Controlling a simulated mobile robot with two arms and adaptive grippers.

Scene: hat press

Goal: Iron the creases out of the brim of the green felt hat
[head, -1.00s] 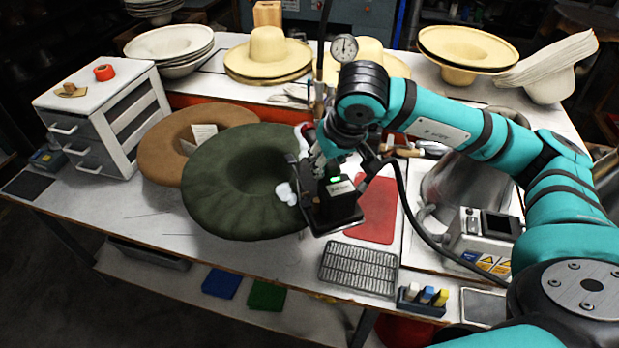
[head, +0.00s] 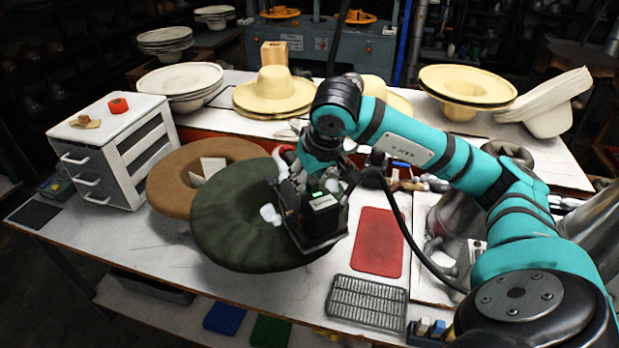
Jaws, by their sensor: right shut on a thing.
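The green felt hat (head: 235,222) lies on the white table, its broad brim wavy and its crown opening facing up. My right gripper (head: 318,182) is shut on a black iron (head: 322,220) with a small green light. The iron is at the right side of the brim and hides part of it. I cannot tell whether its plate touches the felt. White pieces (head: 270,214) show on the brim beside the iron. My left gripper is not in view.
A brown hat (head: 170,177) with a card lies behind the green one. A red mat (head: 378,243) and a metal rack (head: 367,301) lie to the right. A white drawer unit (head: 113,150) stands left. Straw hats (head: 275,90) line the back. A cable hangs from the iron.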

